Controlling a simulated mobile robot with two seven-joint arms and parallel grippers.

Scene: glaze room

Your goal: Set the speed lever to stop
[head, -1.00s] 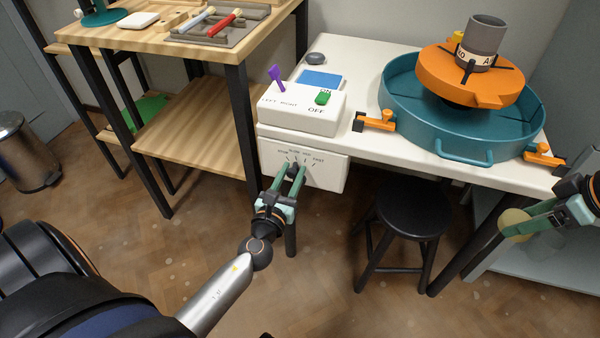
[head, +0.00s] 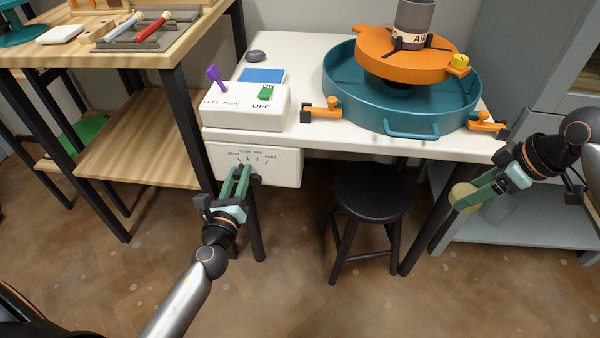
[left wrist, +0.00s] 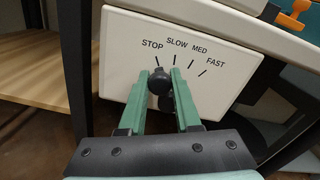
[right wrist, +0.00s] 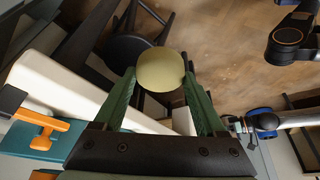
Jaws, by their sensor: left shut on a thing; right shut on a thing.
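The speed panel (left wrist: 120,75) is a white box front marked STOP, SLOW, MED and FAST, under the wheel table's left end; in the head view the panel (head: 285,165) shows below the control box. The speed lever (left wrist: 159,82) ends in a round black knob. My left gripper (left wrist: 163,85) has its green fingers on either side of this knob, shut on it; in the head view the left gripper (head: 243,172) reaches the panel. The knob appears below the STOP and SLOW marks; its exact setting is unclear. My right gripper (head: 474,192) is shut on a round tan sponge-like thing (right wrist: 161,69).
The control box (head: 240,118) has a purple LEFT/RIGHT lever (head: 215,76) and a green ON/OFF switch (head: 265,93). A teal basin (head: 345,85) with an orange wheel stands on the white table (head: 300,45). A black stool (head: 372,190) stands below; a wooden shelf table (head: 140,130) is at left.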

